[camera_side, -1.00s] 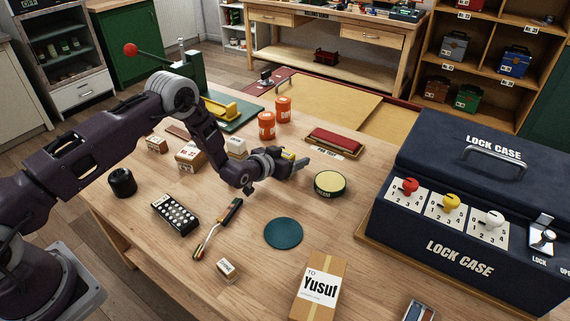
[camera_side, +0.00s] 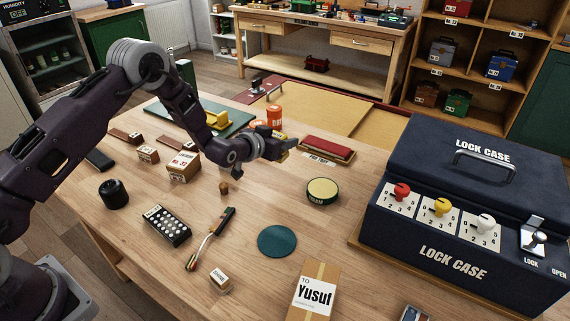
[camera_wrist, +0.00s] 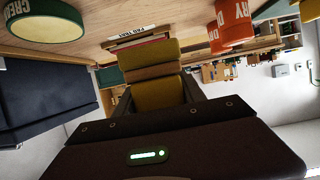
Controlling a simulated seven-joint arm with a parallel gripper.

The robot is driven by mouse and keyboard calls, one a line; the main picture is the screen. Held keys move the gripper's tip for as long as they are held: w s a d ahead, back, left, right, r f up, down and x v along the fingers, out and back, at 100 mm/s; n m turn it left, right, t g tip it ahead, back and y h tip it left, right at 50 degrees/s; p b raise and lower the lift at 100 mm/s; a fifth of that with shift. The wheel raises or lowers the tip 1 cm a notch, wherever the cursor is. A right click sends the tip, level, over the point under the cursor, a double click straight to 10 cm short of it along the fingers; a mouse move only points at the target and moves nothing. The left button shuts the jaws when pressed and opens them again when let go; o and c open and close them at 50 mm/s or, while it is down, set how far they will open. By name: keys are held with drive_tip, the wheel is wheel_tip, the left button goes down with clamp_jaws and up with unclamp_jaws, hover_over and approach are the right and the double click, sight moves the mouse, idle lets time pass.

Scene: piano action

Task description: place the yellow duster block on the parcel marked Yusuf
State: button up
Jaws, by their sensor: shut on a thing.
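My gripper (camera_side: 284,147) is raised above the table, at the back middle in the side view, and is shut on the yellow duster block (camera_wrist: 155,93). In the wrist view the block is yellow with a brown band and sits between the fingers; in the side view only a small yellowish part shows at the fingertips. The parcel marked Yusuf (camera_side: 321,269) is a tan taped box with a white label. It lies at the table's front edge, well in front of my gripper, with its top clear. The parcel is not visible in the wrist view.
A round cream tin (camera_side: 322,191) and a teal disc (camera_side: 277,241) lie between gripper and parcel. The dark lock case (camera_side: 450,262) stands at right. A red pad (camera_side: 328,149) and orange cans (camera_side: 274,117) are near the gripper. A brush-like tool (camera_side: 213,238) lies left.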

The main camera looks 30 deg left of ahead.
drive_tip(key=s+d+r+m+g+h, duration=0.1)
drive_tip(key=s+d+r+m+h, duration=0.25)
drive_tip(key=d, duration=0.45)
drive_tip(key=s+d+r+m+g+h, duration=0.1)
drive_tip(key=s+d+r+m+h, duration=0.2)
drive_tip(key=d, duration=0.5)
wheel_tip(320, 180, up, 5)
drive_tip(key=m+g+h, duration=0.7)
drive_tip(key=m+g, duration=0.4)
hover_over(328, 302)
drive_tip(key=shift+g, duration=0.3)
wheel_tip(328, 302, down, 10)
drive_tip(key=shift+f, duration=0.1)
drive_tip(key=shift+y, duration=0.25)
drive_tip(key=shift+f, duration=0.2)
drive_tip(key=o, duration=1.5)
drive_tip(key=shift+c, duration=0.2)
